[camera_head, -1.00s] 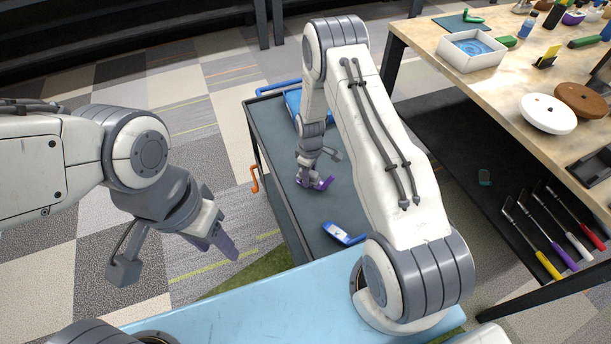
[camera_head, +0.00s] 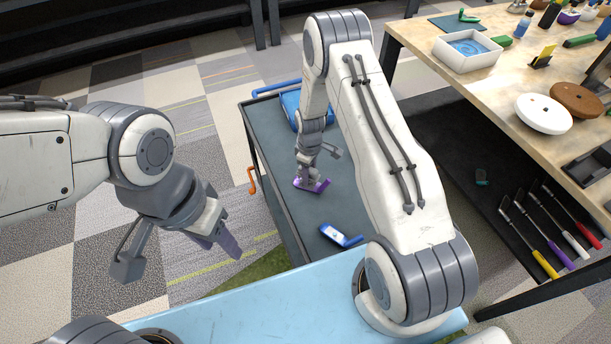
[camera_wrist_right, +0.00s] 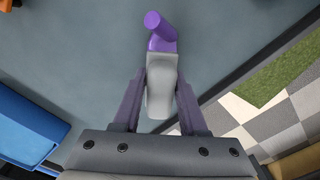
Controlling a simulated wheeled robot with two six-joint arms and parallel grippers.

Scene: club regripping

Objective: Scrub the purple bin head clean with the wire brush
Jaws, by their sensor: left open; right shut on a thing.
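A purple head (camera_head: 311,185) with a grey part is at the tips of my right gripper (camera_head: 309,178), over the grey top of the cart (camera_head: 262,125). In the right wrist view the purple end (camera_wrist_right: 160,33) points away from my gripper, and the grey part (camera_wrist_right: 161,85) sits between the two fingers, which are shut on it. I cannot tell whether the head touches the cart top. My left gripper (camera_head: 222,238) is open and empty, over the floor left of the cart. I cannot pick out a wire brush with certainty.
A blue and white head (camera_head: 341,235) lies on the cart near its front. A blue tray (camera_head: 291,105) is at the cart's back. The wooden bench (camera_head: 480,85) at right holds a white box (camera_head: 468,48), round wheels and small tools. Several clubs lie on its dark lower shelf.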

